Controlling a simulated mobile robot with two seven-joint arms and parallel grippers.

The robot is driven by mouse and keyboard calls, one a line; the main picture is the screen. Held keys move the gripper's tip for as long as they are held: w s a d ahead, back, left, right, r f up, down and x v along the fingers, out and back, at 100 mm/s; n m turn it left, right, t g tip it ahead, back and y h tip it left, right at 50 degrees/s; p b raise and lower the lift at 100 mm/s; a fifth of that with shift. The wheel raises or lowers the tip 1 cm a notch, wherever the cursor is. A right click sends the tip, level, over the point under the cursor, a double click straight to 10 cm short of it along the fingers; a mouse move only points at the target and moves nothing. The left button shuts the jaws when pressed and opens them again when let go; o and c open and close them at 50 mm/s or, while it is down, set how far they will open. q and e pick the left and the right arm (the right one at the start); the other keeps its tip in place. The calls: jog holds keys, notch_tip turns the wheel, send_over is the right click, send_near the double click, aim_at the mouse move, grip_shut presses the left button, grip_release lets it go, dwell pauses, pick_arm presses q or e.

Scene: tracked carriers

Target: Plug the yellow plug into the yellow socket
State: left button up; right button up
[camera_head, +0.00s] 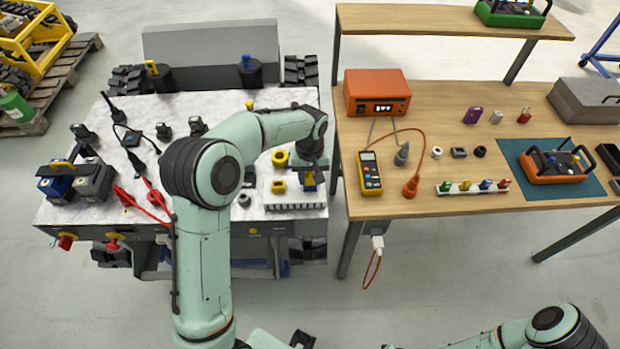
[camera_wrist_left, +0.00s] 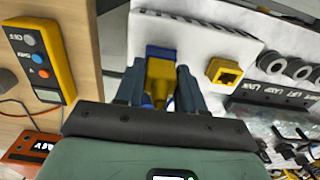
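The yellow plug (camera_wrist_left: 160,80) sits between the two fingers of my left gripper (camera_wrist_left: 160,92), which look shut on it. In the head view, my left gripper (camera_head: 309,178) points down at the right end of the white panel (camera_head: 296,201). A blue socket (camera_wrist_left: 158,51) shows just beyond the plug; I cannot tell whether the plug touches it. The yellow socket (camera_wrist_left: 224,72), a block with a square opening, stands on the panel beside the gripper, to the right in the wrist view. It also shows in the head view (camera_head: 278,187), left of the gripper. My right gripper is out of view.
A yellow ring (camera_head: 280,158) lies behind the yellow socket. Several grey rings (camera_wrist_left: 297,68) lie near it in the wrist view. A wooden table (camera_head: 440,205) with a yellow multimeter (camera_head: 370,173) and an orange box (camera_head: 377,92) stands to the right, across a narrow gap.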

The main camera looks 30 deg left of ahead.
pick_arm(q)
jog(key=c, duration=0.4)
jog(key=shift+r, duration=0.1)
jog(key=shift+r+p, duration=0.65)
jog(key=shift+r, duration=0.7)
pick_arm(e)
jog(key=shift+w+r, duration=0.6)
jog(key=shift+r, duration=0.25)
pick_arm(q)
jog(key=shift+r, duration=0.4)
jog(key=shift+r+p, duration=0.8)
jog(key=shift+r, duration=0.55)
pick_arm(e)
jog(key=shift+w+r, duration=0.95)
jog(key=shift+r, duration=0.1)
